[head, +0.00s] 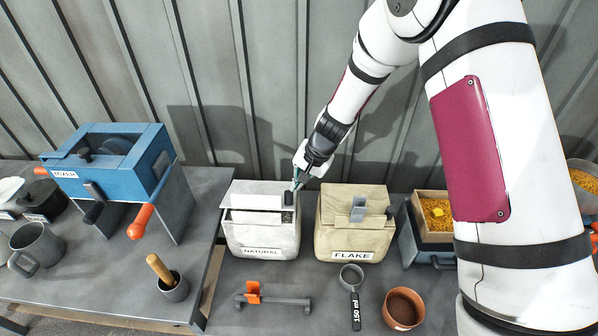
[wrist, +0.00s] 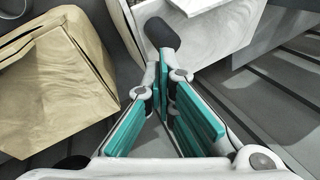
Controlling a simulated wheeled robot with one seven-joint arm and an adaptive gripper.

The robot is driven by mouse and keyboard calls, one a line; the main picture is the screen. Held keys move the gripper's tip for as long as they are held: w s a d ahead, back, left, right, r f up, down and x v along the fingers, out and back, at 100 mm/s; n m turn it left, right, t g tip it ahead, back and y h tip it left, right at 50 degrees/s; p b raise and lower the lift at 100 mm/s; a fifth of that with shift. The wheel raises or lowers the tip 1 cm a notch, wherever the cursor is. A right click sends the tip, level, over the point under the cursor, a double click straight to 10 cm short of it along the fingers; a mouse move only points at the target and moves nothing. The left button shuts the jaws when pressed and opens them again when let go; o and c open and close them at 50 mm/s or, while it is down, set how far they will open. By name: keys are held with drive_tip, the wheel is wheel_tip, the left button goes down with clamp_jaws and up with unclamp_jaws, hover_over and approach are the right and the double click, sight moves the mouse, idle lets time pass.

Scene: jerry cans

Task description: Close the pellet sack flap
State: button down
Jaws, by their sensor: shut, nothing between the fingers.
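Two sacks stand side by side against the wall, and none carries the word pellet. The white sack (head: 262,238) is labelled NATURAL. Its white top flap (head: 256,194) is raised at the back, and a dark gap shows below its right end. A dark knob (head: 288,198) sits at the flap's right end; it also shows in the wrist view (wrist: 161,33). My gripper (head: 297,184) is shut and empty, its tips close to the knob; contact cannot be told. The tan sack (head: 350,236), labelled FLAKE, stands to the right with a grey clip (head: 358,208) on it.
A blue mixer (head: 108,170) with orange handles stands at left. An orange-and-grey tool (head: 270,298), a 150 ml scoop (head: 353,290) and a brown pot (head: 403,308) lie in front of the sacks. A wooden box of yellow grain (head: 436,212) is at right, beside my arm.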

sight(294, 203)
drive_tip(key=shift+s+f+p, duration=0.3)
drive_tip(key=shift+s+f, duration=0.95)
drive_tip(key=shift+f, duration=0.25)
